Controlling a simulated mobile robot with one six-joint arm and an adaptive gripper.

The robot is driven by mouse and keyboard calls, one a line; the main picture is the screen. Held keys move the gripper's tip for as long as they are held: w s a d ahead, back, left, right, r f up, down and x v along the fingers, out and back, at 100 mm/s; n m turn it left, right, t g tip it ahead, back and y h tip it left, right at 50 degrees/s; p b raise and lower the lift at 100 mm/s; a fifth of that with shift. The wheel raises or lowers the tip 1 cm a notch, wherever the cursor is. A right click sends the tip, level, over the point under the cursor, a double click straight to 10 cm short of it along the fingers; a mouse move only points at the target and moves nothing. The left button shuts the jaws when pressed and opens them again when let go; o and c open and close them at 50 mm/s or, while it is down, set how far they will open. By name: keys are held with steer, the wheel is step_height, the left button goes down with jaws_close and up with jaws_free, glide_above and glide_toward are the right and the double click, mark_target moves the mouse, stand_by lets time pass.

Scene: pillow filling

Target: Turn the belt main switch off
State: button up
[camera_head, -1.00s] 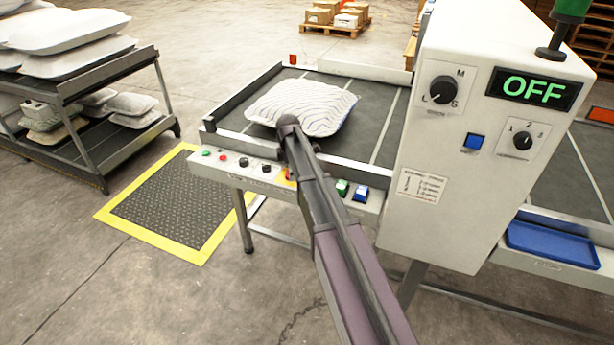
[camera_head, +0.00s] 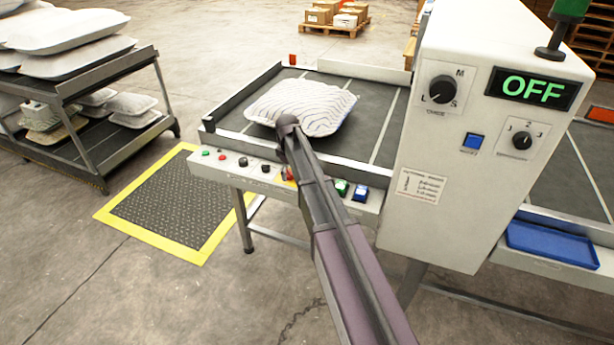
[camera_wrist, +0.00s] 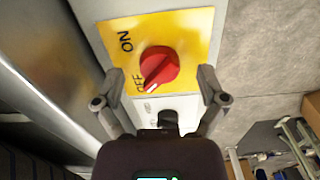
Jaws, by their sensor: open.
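The belt main switch is a red rotary knob (camera_wrist: 160,66) on a yellow plate (camera_wrist: 190,30) marked ON and OFF. The white line on the knob points down-left, towards the OFF label. My gripper (camera_wrist: 160,80) is open, with one finger on each side of the knob in the wrist view; I cannot tell whether either finger touches it. In the head view my arm covers most of the switch, and only a bit of the yellow plate (camera_head: 294,180) shows on the panel front. The gripper is hidden there.
A striped pillow (camera_head: 302,108) lies on the belt table (camera_head: 376,118). Coloured buttons and black knobs line the panel (camera_head: 222,165) beside my arm. The machine cabinet (camera_head: 440,150) at right has a display (camera_head: 533,89) reading OFF. A pillow rack (camera_head: 85,140) stands at left.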

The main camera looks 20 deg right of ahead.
mark_target(290, 172)
steer(key=m, duration=0.8)
step_height(290, 172, up, 14)
steer(key=p, duration=1.4)
steer(key=s+r+p, duration=0.2)
steer(key=s, duration=1)
steer(key=s+r+m+p, duration=0.1)
steer(key=s+r+p, duration=0.2)
steer(key=s, duration=1)
steer(key=shift+s+a+m, duration=0.2)
steer(key=shift+a+m, duration=0.1)
steer(key=shift+a, duration=0.05)
steer(key=s, duration=0.4)
